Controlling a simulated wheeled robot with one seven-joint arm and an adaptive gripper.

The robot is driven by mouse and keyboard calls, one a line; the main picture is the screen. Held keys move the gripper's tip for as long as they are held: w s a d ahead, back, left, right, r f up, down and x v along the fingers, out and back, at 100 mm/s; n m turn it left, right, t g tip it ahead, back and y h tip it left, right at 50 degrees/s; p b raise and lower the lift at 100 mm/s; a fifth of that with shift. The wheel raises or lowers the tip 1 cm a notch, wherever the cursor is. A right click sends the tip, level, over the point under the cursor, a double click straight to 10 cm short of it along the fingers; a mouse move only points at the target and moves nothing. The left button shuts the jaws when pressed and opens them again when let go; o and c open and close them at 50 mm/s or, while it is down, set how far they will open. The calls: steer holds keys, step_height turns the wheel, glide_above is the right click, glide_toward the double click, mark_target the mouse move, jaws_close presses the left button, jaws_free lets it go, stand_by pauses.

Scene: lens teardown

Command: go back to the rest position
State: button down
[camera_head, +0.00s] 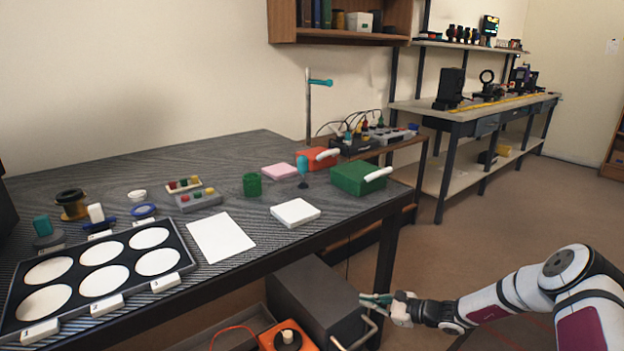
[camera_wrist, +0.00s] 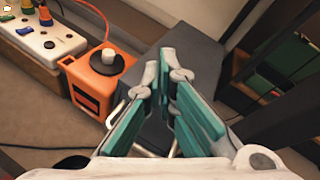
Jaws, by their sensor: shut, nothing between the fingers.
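My gripper (camera_head: 376,299) is at the end of my arm, low in front of the dark table, at the lower right of the head view. It is near the front of a dark grey box (camera_head: 318,298) that has a metal handle (camera_head: 358,331). In the wrist view my gripper (camera_wrist: 168,70) shows its teal-padded fingers shut with nothing between them. The grey box (camera_wrist: 188,60) lies behind the fingers there, and the handle is partly hidden by them. I cannot tell whether the fingers touch the handle.
The table (camera_head: 250,160) carries a tray with round white wells (camera_head: 180,262), a white sheet (camera_head: 220,237), a green box (camera_head: 357,178) and small parts. An orange box with a knob (camera_head: 287,338) stands beside the grey box. Open floor (camera_head: 480,240) lies to the right.

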steer(key=s+a+r+n+g, duration=0.3)
steer(key=r+n, duration=0.1)
steer(key=r, duration=0.4)
steer(key=s+a+r+n+g, duration=0.2)
steer(key=s+r+n, duration=0.15)
steer(key=r, duration=0.45)
steer(key=s+a+r+n+g+h, duration=0.35)
steer(key=s+r+n, duration=0.35)
steer(key=s+r, duration=0.65)
steer(key=s+d+r+n+h, duration=0.2)
steer(key=s+r, duration=0.2)
steer(key=s, duration=0.4)
steer(key=s+d+r+n+h, duration=0.2)
steer(key=s+r+h, duration=0.15)
steer(key=s, duration=0.45)
steer(key=s+d+r+n+h, duration=0.1)
steer(key=s+d+h, duration=0.15)
steer(key=s, duration=0.65)
steer(key=s+d+n+h, duration=0.1)
steer(key=s+d, duration=0.3)
steer(key=s, duration=0.4)
step_height(320, 180, up, 33)
steer(key=t+p, duration=0.4)
steer(key=p, duration=2.7)
steer(key=shift+r+t, duration=0.15)
steer(key=shift+t, duration=0.2)
steer(key=shift+w+d+y, duration=0.1)
steer(key=shift+y, duration=0.15)
